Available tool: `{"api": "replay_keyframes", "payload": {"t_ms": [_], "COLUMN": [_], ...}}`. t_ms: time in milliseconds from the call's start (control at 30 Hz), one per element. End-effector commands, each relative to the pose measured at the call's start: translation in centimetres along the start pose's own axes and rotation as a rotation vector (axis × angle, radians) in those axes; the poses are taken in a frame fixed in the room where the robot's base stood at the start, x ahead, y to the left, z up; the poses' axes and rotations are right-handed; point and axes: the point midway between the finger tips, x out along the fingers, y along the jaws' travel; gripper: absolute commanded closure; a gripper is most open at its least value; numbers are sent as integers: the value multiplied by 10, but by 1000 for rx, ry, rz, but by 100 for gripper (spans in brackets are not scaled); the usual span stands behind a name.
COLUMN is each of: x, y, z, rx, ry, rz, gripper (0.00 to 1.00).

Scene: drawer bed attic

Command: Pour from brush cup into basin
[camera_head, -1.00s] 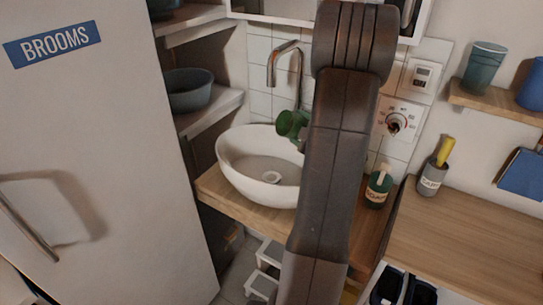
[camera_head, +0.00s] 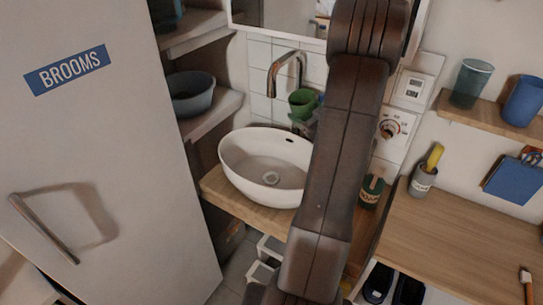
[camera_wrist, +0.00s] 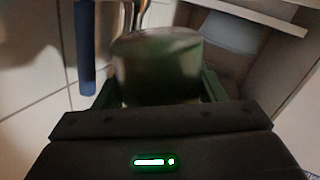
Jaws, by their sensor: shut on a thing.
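The green brush cup (camera_head: 303,103) is upright above the back rim of the basin, near the tap, in the head view. It also shows, blurred, in the wrist view (camera_wrist: 158,70). My gripper (camera_wrist: 155,90) is shut on the cup, with a finger at each side of it; in the head view my arm hides most of the gripper. The white oval basin (camera_head: 235,165) sits on a wooden counter, its drain visible and its right edge hidden behind my arm. I cannot see inside the cup.
The metal tap (camera_head: 287,72) stands close to the left of the cup. A dark green bottle (camera_head: 371,192) stands right of my arm on the counter. A grey cup with a yellow handle (camera_head: 423,181) is farther right. The brooms cabinet (camera_head: 110,160) fills the left.

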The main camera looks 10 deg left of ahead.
Motion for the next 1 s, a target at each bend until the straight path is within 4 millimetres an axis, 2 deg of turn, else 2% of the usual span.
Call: {"api": "replay_keyframes", "payload": {"t_ms": [33,433,700,1000], "x": [-1,-4,-5,-5], "y": [5,27,36,39], "z": [-12,-57,-66,-67], "rx": [14,139,270,313], "ry": [3,21,37,43], "rz": [1,0,0,0], "gripper": [65,65,65,65]}}
